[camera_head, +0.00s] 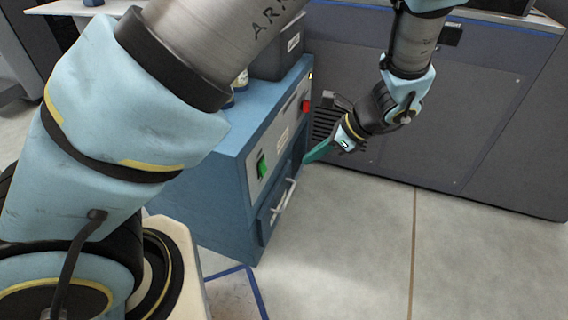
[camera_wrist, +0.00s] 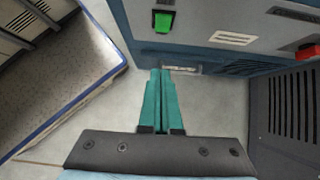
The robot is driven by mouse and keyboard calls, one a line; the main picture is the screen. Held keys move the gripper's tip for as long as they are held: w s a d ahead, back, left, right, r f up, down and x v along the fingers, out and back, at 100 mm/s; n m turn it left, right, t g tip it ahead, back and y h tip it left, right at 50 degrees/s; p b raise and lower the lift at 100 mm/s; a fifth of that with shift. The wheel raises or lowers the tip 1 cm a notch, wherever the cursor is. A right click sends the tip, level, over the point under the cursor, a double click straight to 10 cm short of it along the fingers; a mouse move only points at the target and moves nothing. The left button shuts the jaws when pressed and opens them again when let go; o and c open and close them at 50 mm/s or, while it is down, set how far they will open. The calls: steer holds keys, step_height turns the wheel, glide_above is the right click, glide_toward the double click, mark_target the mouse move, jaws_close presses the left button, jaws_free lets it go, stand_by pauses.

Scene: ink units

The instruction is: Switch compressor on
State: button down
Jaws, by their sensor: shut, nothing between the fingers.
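A blue cabinet (camera_head: 206,170) stands left of centre in the head view, partly hidden behind my arm. Its front panel carries a green switch (camera_head: 262,164) at the near end and a red switch (camera_head: 306,106) at the far end. In the wrist view the green switch (camera_wrist: 163,22) is at the top centre and the red switch (camera_wrist: 307,51) at the right edge. I cannot tell which one belongs to the compressor. My gripper (camera_head: 307,158) has its teal fingers together and empty, in front of the panel, apart from both switches. Its fingers also show in the wrist view (camera_wrist: 160,74).
A pale handle (camera_head: 283,201) sticks out low on the cabinet front. A large dark grey unit (camera_head: 460,120) with a vent stands behind and to the right. Dark containers (camera_head: 278,58) rest on the cabinet top. The floor (camera_head: 350,250) in front is clear.

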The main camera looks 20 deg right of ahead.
mark_target(265, 172)
steer(key=b+x, duration=0.1)
steer(key=x, duration=0.5)
steer(key=w+a+r+b+x, duration=0.1)
steer(key=b+x, duration=0.1)
steer(key=x, duration=0.4)
steer(key=shift+w+a, duration=0.3)
steer(key=shift+a, duration=0.15)
steer(key=shift+r, duration=0.1)
steer(key=shift+w+a+t+y+p, duration=0.2)
steer(key=shift+t+y+p, duration=0.1)
steer(key=shift+p, duration=0.1)
steer(key=shift+r, duration=0.1)
